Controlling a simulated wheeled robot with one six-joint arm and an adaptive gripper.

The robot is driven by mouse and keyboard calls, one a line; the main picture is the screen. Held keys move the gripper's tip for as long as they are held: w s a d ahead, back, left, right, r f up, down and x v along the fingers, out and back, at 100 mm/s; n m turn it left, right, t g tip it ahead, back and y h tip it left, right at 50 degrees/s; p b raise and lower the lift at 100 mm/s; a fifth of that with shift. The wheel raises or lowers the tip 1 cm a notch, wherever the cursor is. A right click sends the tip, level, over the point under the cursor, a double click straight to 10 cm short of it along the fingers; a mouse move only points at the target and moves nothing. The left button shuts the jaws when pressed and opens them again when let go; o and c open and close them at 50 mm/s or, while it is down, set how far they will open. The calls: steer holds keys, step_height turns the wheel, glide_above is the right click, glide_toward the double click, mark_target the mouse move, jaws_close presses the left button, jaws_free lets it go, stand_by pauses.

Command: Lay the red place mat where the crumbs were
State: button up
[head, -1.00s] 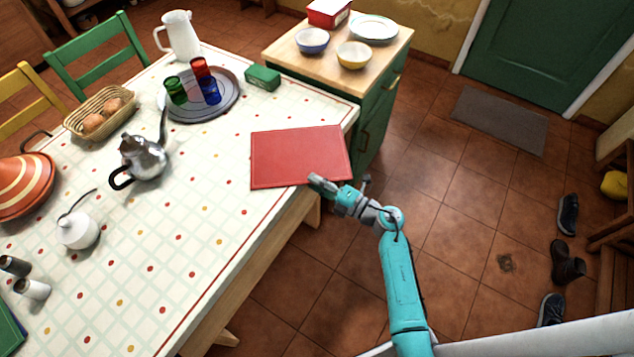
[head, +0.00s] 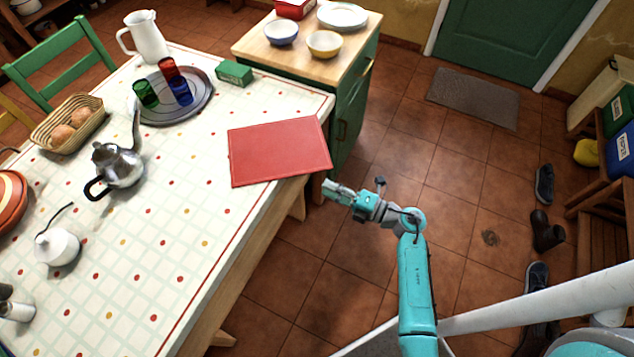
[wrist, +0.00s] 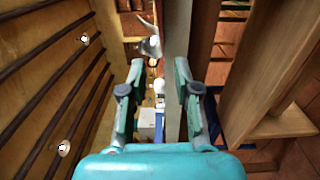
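The red place mat (head: 280,150) lies flat on the patterned tablecloth (head: 190,240) at the table's right end in the head view. Its near right corner appears to stick out past the table edge. My gripper (head: 328,190) is just off that corner, beyond the table edge, with a small visible gap to the mat. In the wrist view my gripper (wrist: 160,75) has its two fingers apart with nothing between them. The mat does not show clearly in the wrist view. I see no crumbs on the visible cloth.
A round tray (head: 205,100) with coloured glasses and a green box (head: 234,73) stand beyond the mat. A metal teapot (head: 120,167) stands to its left. A green cabinet (head: 350,110) adjoins the table's far end. The tiled floor (head: 400,165) right of the table is mostly open.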

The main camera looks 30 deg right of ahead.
steer(key=shift+v, duration=0.8)
